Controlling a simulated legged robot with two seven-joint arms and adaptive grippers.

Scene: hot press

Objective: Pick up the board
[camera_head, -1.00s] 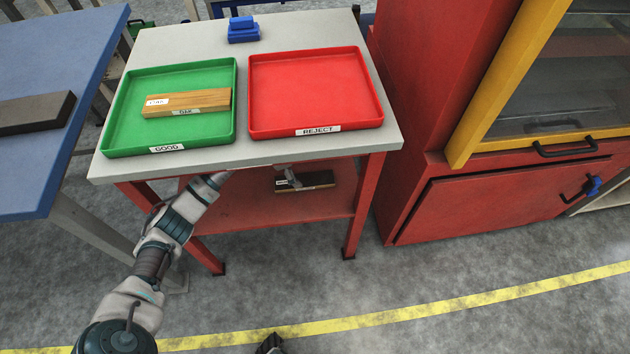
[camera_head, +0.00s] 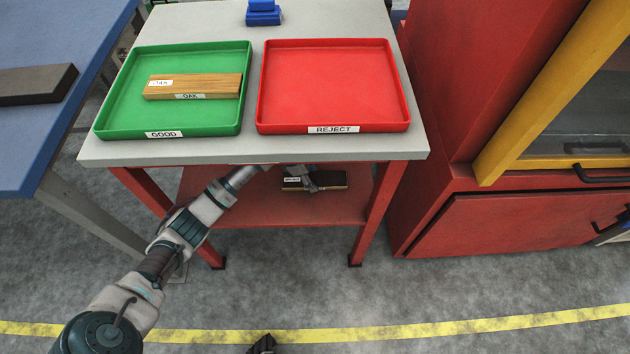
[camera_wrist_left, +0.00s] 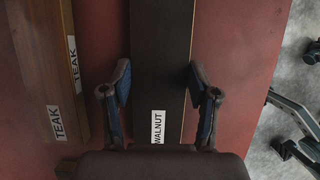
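A dark board labelled WALNUT (camera_wrist_left: 160,50) lies on the red lower shelf; in the head view the dark board (camera_head: 331,183) shows under the tabletop, partly hidden by my gripper. My left gripper (camera_wrist_left: 158,82) is open, with one finger at each long side of the walnut board. I cannot tell whether the fingers touch it. In the head view my left gripper (camera_head: 303,177) reaches under the table's front edge. An oak board (camera_head: 205,86) lies in the green GOOD tray (camera_head: 118,115).
Boards labelled TEAK (camera_wrist_left: 30,70) lie left of the walnut board in the wrist view. The red REJECT tray (camera_head: 335,85) is empty. The tabletop (camera_head: 245,150) overhangs the red shelf (camera_head: 240,210). A red cabinet (camera_head: 510,225) stands at the right.

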